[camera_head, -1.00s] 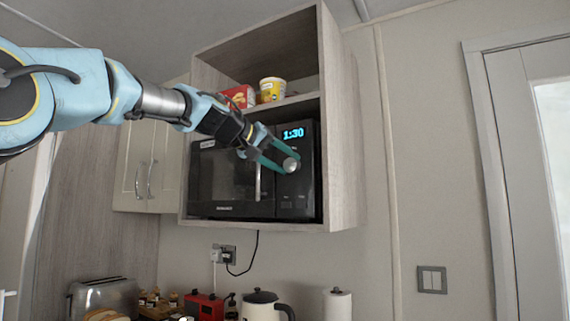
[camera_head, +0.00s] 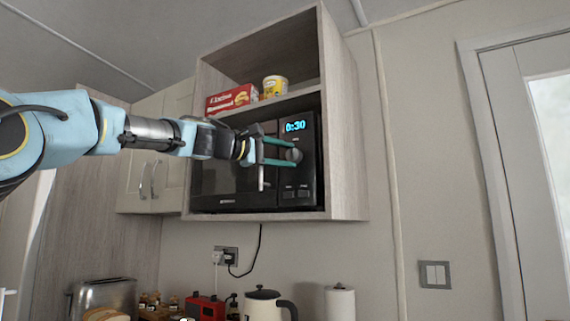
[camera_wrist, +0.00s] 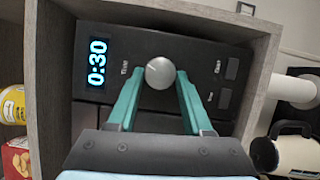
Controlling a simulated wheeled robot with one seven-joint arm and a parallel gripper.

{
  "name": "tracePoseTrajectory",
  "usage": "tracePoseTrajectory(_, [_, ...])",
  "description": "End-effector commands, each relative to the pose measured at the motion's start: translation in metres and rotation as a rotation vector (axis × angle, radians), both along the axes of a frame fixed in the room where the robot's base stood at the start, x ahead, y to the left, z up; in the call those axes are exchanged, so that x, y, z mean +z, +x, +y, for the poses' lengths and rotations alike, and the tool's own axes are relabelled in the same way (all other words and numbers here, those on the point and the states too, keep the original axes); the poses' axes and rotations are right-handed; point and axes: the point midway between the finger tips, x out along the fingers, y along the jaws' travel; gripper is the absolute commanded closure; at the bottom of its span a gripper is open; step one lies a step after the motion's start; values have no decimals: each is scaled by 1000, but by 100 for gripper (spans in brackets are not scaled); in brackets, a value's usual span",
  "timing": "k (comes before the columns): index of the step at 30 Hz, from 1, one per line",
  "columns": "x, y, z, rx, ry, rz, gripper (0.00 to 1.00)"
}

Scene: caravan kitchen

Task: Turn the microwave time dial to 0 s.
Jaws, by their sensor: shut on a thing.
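The black microwave (camera_head: 222,183) sits in the lower bay of a wooden wall cabinet. Its display (camera_head: 295,126) reads 0:30; the display (camera_wrist: 96,62) shows turned sideways in the wrist view. The round silver time dial (camera_wrist: 160,73) is below the display, and also shows in the head view (camera_head: 293,155). My gripper (camera_head: 290,154) reaches in from the left with its two green fingers around the dial, shut on it. In the wrist view the fingertips (camera_wrist: 160,76) are on either side of the dial.
Two buttons (camera_head: 296,192) are below the dial, and the door handle (camera_head: 261,178) is left of it. A red box (camera_head: 231,98) and a yellow tub (camera_head: 275,86) stand on the shelf above. A kettle (camera_head: 264,305) and paper roll (camera_head: 340,302) are below.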

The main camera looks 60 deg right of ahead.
Motion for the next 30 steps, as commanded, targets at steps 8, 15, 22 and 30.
tracePoseTrajectory(8, [-7, -1, 0, -1, -2, 236, 100])
tracePoseTrajectory(15, [-6, -2, 0, -1, -3, 378, 100])
tracePoseTrajectory(22, [-6, -2, 0, -1, -3, 448, 100])
tracePoseTrajectory(30, [-4, -2, 0, 0, -5, 469, 100])
